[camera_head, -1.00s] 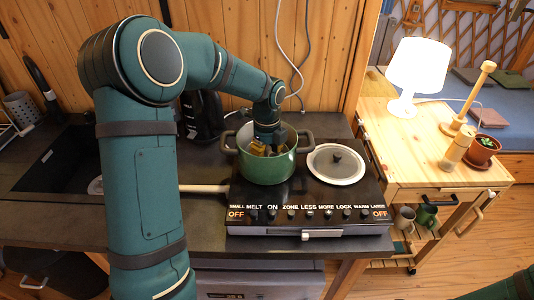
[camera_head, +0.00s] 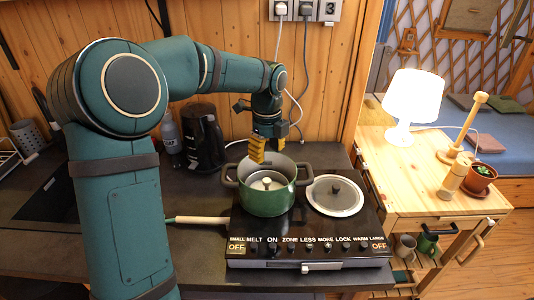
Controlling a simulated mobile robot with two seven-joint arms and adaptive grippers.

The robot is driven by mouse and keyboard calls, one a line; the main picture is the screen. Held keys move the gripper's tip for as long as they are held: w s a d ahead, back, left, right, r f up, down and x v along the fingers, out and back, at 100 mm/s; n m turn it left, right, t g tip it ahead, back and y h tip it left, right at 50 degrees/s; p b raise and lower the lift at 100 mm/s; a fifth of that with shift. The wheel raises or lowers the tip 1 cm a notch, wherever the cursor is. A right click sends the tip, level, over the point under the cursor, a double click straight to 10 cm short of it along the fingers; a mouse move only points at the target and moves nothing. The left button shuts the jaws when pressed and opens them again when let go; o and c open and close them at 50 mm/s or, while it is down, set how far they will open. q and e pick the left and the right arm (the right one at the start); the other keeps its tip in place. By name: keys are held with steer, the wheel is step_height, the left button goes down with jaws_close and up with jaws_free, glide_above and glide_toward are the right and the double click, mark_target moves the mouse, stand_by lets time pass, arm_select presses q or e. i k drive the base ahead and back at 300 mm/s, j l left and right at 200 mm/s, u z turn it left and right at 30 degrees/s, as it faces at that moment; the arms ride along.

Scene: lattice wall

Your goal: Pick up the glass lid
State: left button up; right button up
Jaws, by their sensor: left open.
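A round glass lid (camera_head: 348,205) with a pale metal rim and a dark knob lies flat on the right side of the black cooktop. A green pot (camera_head: 267,202) with two side handles stands to its left. Inside the pot is a round pale thing with a knob (camera_head: 266,182), like a smaller lid; the pot wall hides part of it. My left gripper (camera_head: 269,150) is above the pot's back rim, pointing down, open and empty, with a yellow finger pad showing. It is up and left of the glass lid, apart from it. My right gripper is not in view.
The cooktop (camera_head: 300,262) has a row of knobs in front. A pale handle (camera_head: 201,220) lies left of the pot. A black kettle (camera_head: 203,140) stands behind. A wooden side table (camera_head: 400,175) with a lit lamp (camera_head: 410,97) is at the right.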

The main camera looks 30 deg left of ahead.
mark_target(333, 196)
steer(key=k, duration=1)
